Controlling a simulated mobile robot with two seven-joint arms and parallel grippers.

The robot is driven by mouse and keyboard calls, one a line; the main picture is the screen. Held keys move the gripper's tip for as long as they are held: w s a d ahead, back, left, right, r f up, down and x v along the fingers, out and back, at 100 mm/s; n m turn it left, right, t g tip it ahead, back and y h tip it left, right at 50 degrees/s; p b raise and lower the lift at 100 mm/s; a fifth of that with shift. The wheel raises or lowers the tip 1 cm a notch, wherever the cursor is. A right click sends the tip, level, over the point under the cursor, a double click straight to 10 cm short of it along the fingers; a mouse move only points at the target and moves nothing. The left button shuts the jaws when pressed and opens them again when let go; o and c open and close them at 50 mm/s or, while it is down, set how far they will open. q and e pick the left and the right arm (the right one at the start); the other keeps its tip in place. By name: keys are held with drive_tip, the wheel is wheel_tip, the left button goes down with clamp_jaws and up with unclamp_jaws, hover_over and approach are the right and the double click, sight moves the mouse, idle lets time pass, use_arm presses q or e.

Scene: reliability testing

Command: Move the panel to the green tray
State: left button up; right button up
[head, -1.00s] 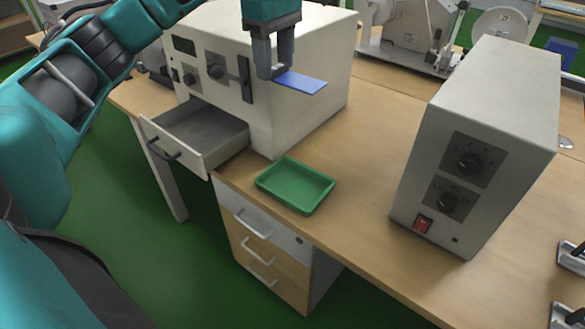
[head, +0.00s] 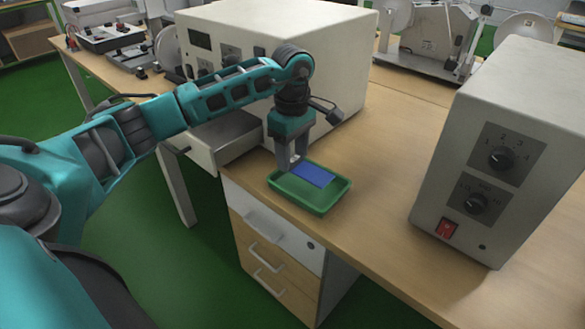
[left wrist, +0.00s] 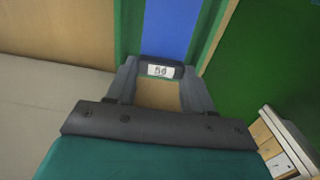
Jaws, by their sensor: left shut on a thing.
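The panel is a flat blue plate (head: 314,175). In the left wrist view the panel (left wrist: 167,30) extends up from between the fingers, with a dark end piece bearing a white label. Green tray parts (left wrist: 129,30) show on both sides of it. My right gripper is not in view.
A large cream box (head: 340,60) with an open drawer (head: 225,140) stands behind and left of the tray. A cream device with knobs and a red switch (head: 446,229) stands to the right. The tray is near the table's front edge, with bare tabletop (head: 390,175) to its right.

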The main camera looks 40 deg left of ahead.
use_arm(q)
drive_tip(key=shift+f+b, duration=0.3)
drive_tip(key=shift+f, duration=1.7)
drive_tip(key=shift+f, duration=0.2)
drive_tip(key=o, duration=1)
drive_tip(key=shift+r, duration=0.25)
wheel_tip(320, 180, up, 12)
drive_tip(key=shift+f+p, duration=0.1)
drive_tip(key=shift+p, duration=0.9)
